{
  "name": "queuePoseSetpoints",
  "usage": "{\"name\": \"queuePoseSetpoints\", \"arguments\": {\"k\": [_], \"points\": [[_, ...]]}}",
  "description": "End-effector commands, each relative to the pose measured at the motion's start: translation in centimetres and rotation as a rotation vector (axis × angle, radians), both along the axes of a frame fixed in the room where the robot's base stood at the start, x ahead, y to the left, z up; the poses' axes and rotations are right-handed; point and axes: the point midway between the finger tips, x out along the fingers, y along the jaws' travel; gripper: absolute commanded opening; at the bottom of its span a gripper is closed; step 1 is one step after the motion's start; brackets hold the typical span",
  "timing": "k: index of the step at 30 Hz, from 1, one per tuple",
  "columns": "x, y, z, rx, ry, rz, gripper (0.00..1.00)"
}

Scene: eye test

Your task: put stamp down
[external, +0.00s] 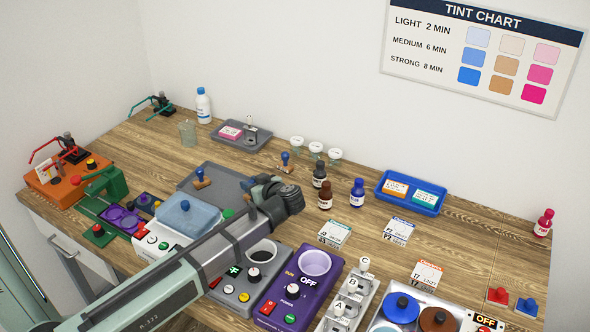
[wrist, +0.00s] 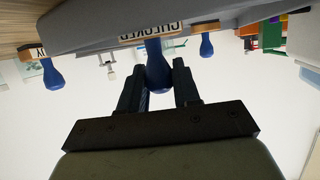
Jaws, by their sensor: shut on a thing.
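My gripper (wrist: 160,68) is shut on the blue handle of a stamp (wrist: 153,48) in the wrist view, which looks upside down. The stamp's wooden base bears the word CHECKED in mirrored letters and is level with the grey mat (wrist: 90,32). I cannot tell whether base and mat touch. In the external view my gripper (external: 260,188) is over the right part of the grey mat (external: 228,178), and my wrist hides the held stamp. A second blue stamp (external: 201,178) stands on the mat at left. A third (external: 284,160) stands on the wooden table behind the mat.
A white device with a blue pad (external: 186,218) stands in front of the mat. Dark bottles (external: 320,175) and small white-lidded cups (external: 315,148) stand to the right and behind. A grey tray (external: 258,137) lies further back. My arm crosses above several control boxes.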

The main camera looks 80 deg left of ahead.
Motion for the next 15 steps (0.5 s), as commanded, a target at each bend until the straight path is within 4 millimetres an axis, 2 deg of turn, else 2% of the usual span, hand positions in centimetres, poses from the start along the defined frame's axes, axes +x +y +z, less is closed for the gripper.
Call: {"name": "queuePoseSetpoints", "arguments": {"k": [3, 4, 12, 15], "points": [[0.00, 0.01, -0.25, 0.000, 0.000, 0.000, 0.00], [0.00, 0.00, -0.29, 0.000, 0.000, 0.000, 0.33], [0.00, 0.00, -0.23, 0.000, 0.000, 0.000, 0.58], [0.00, 0.00, -0.23, 0.000, 0.000, 0.000, 0.58]]}}
